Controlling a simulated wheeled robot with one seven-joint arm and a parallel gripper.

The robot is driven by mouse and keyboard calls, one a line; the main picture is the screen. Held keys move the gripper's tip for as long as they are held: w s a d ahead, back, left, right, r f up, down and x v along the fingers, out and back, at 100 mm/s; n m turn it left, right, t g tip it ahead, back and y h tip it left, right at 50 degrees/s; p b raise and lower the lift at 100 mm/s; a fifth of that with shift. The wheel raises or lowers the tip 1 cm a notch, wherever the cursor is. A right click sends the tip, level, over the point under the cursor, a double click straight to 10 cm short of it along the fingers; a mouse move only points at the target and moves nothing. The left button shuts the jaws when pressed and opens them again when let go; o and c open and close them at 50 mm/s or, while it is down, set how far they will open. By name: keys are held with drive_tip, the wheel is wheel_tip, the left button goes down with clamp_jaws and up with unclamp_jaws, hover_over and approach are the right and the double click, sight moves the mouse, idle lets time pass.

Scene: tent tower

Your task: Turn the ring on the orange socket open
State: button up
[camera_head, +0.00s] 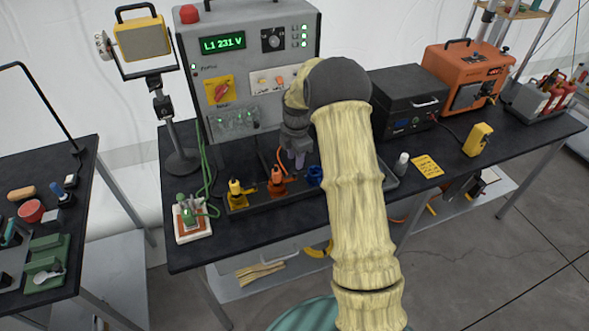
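The orange socket (277,182) sits on a dark strip on the bench, between a yellow socket (237,194) and a blue one (314,175). An orange cable (281,158) rises just above it. The ring is too small to make out, so I cannot tell how it is turned. My gripper (299,161) points down above the strip, just right of the orange socket and close to the blue one. My arm hides much of it. I cannot tell whether its fingers are open or shut, or whether they touch anything.
A grey panel (283,36) with a lit green display stands behind the strip. A board with a green plug (191,222) lies left. The front bench edge is clear.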

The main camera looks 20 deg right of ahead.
sight(295, 173)
wheel_tip(295, 173, down, 7)
drive_tip(key=shift+w+r+p, duration=0.1)
drive_tip(key=shift+r+p, duration=0.05)
drive_tip(key=shift+p, duration=0.5)
drive_tip(key=shift+c, duration=0.2)
clamp_jaws()
